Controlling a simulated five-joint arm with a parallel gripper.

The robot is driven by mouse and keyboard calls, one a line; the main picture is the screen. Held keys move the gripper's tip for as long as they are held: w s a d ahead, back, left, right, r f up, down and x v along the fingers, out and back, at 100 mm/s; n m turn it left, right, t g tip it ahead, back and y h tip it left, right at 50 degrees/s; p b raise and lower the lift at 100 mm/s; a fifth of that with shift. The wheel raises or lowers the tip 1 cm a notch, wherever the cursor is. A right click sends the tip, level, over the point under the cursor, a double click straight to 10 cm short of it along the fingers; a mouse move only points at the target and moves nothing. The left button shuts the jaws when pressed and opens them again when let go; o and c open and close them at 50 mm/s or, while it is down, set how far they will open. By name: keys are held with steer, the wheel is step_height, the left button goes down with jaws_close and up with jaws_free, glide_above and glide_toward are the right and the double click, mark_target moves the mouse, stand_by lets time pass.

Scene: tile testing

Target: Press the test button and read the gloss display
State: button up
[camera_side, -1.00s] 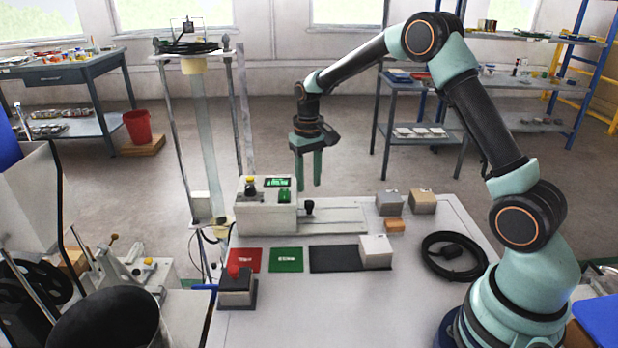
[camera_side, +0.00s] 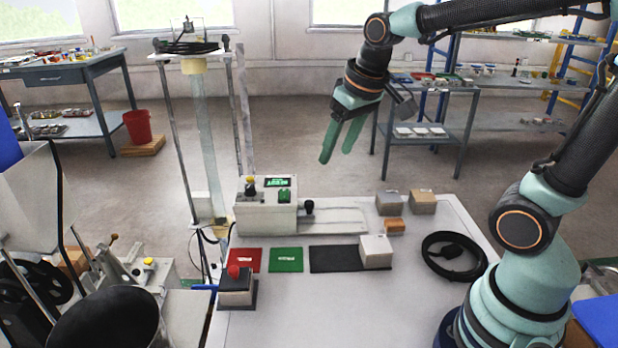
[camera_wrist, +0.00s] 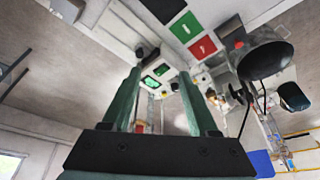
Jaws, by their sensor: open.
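The grey tester box (camera_side: 262,218) stands at the back left of the white table. The display (camera_wrist: 163,70) and green button (camera_wrist: 150,82) also show between my fingers in the wrist view. My gripper (camera_side: 337,155) is open and empty, tilted, above and to the right of the tester, touching nothing. Its two teal fingers also show in the wrist view (camera_wrist: 160,88).
A red tile (camera_side: 244,260), a green tile (camera_side: 286,260) and a dark mat (camera_side: 333,259) with a pale block (camera_side: 376,251) lie in front. A red button (camera_side: 234,271) tops a box at front left. Small boxes (camera_side: 422,202) and a coiled cable (camera_side: 453,272) lie right. The table's front middle is clear.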

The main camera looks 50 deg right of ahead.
steer(key=s+a+t, duration=0.1)
steer(key=s, duration=0.5)
steer(key=shift+s+a+n+t, duration=0.25)
steer(key=shift+a+n+t, duration=0.05)
steer(key=shift+a+n, duration=0.1)
